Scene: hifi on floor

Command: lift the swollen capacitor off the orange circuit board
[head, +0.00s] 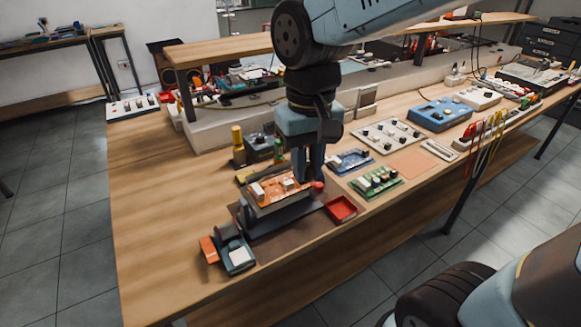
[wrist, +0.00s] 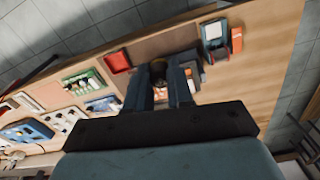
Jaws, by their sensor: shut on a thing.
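The orange circuit board (head: 272,192) sits in a dark holder (head: 277,216) on the workbench, with pale and dark parts on it. My gripper (head: 308,178) is pointing down at the board's right end. In the wrist view, my gripper's fingers (wrist: 159,78) are closed around a small dark round thing, which looks like the swollen capacitor (wrist: 158,68). In the head view the fingers hide the capacitor. I cannot tell whether it still touches the board. In the wrist view the board is mostly hidden behind the fingers.
A red tray (head: 341,208) stands just right of the holder; it also shows in the wrist view (wrist: 117,62). A green board (head: 377,182) and a blue board (head: 350,160) lie further right. A tool with a pale pad (head: 238,255) is at the front.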

